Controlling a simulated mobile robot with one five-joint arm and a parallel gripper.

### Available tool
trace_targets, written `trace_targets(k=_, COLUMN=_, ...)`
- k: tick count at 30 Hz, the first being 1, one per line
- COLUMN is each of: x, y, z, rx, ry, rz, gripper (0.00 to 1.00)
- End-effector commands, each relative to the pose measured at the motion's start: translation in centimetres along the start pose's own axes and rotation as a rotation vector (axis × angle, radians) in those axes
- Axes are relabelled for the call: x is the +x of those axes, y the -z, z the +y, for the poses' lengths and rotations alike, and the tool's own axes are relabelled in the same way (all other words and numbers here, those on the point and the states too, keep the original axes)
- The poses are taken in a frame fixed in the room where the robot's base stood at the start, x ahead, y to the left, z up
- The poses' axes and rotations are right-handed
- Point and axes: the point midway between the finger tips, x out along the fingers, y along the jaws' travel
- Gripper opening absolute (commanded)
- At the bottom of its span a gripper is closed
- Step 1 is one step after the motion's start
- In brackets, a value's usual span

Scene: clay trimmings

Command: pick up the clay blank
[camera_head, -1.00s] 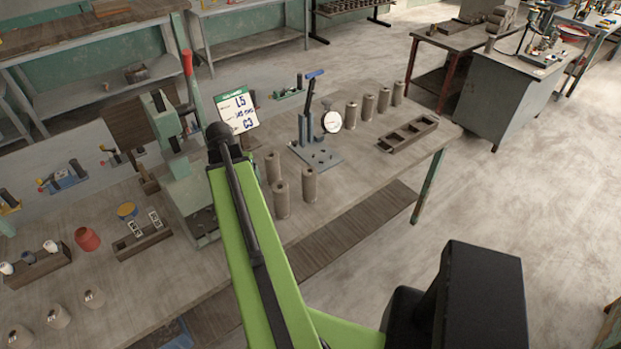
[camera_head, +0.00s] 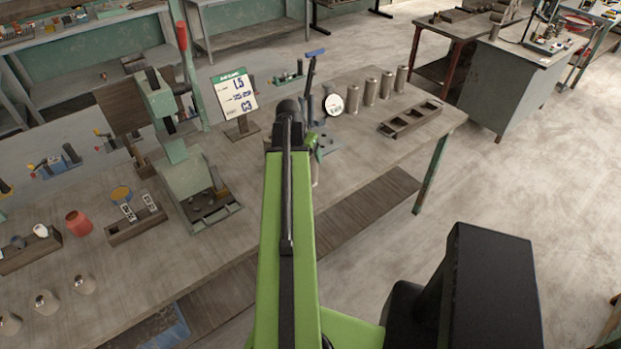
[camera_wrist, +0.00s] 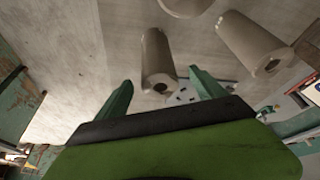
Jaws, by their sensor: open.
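In the wrist view a grey-brown cylindrical clay blank (camera_wrist: 157,52) with a hole in its end lies ahead of my open gripper (camera_wrist: 161,77), roughly between the lines of its two green fingers. I cannot tell whether a finger touches it. A second blank (camera_wrist: 246,38) is to the right, and part of a third (camera_wrist: 186,5) shows at the top edge. Several similar blanks (camera_head: 370,92) stand upright in a row at the bench's back right.
On the bench (camera_head: 370,165) stand a green press (camera_head: 185,170), a sign (camera_head: 234,93), a dial gauge stand (camera_head: 333,105) and a tray with compartments (camera_head: 410,118). A red jar (camera_head: 78,223) and small cones are at left. Open floor lies to the right.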

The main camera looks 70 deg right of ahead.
Motion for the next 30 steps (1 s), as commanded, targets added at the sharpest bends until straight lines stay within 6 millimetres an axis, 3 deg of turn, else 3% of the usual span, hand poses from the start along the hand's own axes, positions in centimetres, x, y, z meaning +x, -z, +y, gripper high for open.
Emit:
trace_targets(k=1, x=2.2, y=-0.3, z=-0.1, rx=0.001, ry=0.0, rz=0.0, gripper=0.79)
trace_targets(k=3, x=3.1, y=-0.2, z=-0.1, rx=0.001, ry=0.0, rz=0.0, gripper=0.79)
trace_targets(k=11, x=3.5, y=0.0, z=0.0, rx=0.001, ry=0.0, rz=0.0, gripper=0.79)
trace_targets(k=20, x=8.4, y=-0.2, z=0.3, rx=0.001, ry=0.0, rz=-0.001, gripper=0.79)
trace_targets(k=27, x=8.2, y=0.0, z=0.4, rx=0.001, ry=0.0, rz=-0.001, gripper=0.79)
trace_targets(k=30, x=8.2, y=0.0, z=0.4, rx=0.001, ry=0.0, rz=-0.001, gripper=0.68)
